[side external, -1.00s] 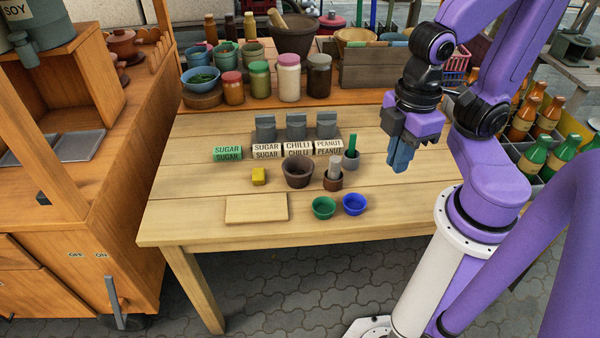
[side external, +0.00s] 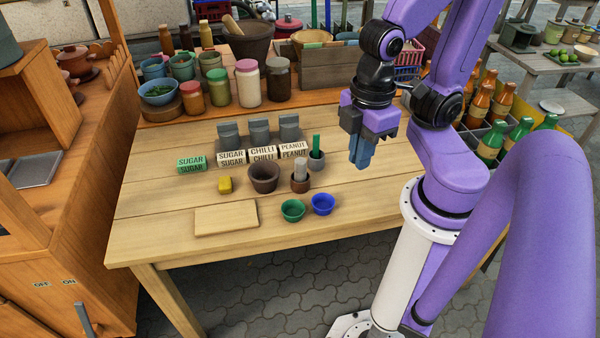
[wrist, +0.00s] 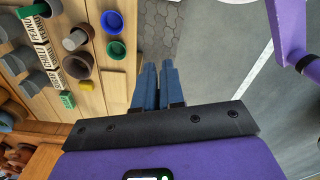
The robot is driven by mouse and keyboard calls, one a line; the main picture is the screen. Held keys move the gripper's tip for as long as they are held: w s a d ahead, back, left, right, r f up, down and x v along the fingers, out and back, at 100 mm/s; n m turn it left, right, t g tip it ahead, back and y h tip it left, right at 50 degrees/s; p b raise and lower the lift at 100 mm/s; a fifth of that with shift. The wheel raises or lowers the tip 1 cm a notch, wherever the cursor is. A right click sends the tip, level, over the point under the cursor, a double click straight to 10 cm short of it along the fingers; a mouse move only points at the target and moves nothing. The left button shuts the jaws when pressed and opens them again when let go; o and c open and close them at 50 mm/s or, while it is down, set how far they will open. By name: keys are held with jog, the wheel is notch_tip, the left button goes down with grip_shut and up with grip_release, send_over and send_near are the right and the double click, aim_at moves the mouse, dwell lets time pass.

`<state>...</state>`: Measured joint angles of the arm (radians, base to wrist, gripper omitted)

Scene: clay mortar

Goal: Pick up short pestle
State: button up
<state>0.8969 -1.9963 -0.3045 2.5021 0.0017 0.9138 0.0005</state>
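A short grey pestle (side external: 301,169) stands in a small brown cup (side external: 300,185) on the wooden table; it shows from above in the wrist view (wrist: 74,39). A thinner green stick-like piece (side external: 316,142) stands in a grey cup (side external: 316,160) just behind it. I cannot tell for certain which of the two the task names. My gripper (side external: 361,165) has blue fingers and hangs above the table, right of both cups and apart from them. In the wrist view its fingers (wrist: 158,68) are close together with nothing visible between them.
A dark bowl-shaped mortar (side external: 264,178) stands left of the brown cup. A green bowl (side external: 292,210) and a blue bowl (side external: 323,203) sit in front. Label blocks (side external: 262,154) and grey holders stand behind. A yellow block (side external: 225,184) and a flat board (side external: 226,218) lie left.

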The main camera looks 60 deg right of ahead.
jog(key=o, duration=1.1)
jog(key=shift+c, duration=0.2)
jog(key=m, duration=3.1)
send_over(300, 161)
notch_tip(300, 161, down, 5)
jog(key=f, duration=1.1)
jog(key=shift+s+d, duration=0.25)
jog(key=shift+d, duration=0.05)
jog(key=shift+w+a+f, duration=0.1)
jog(key=shift+w+f, duration=0.05)
jog(key=shift+f, duration=1.3)
jog(key=shift+w+a+f, duration=0.1)
jog(key=shift+f, duration=1.35)
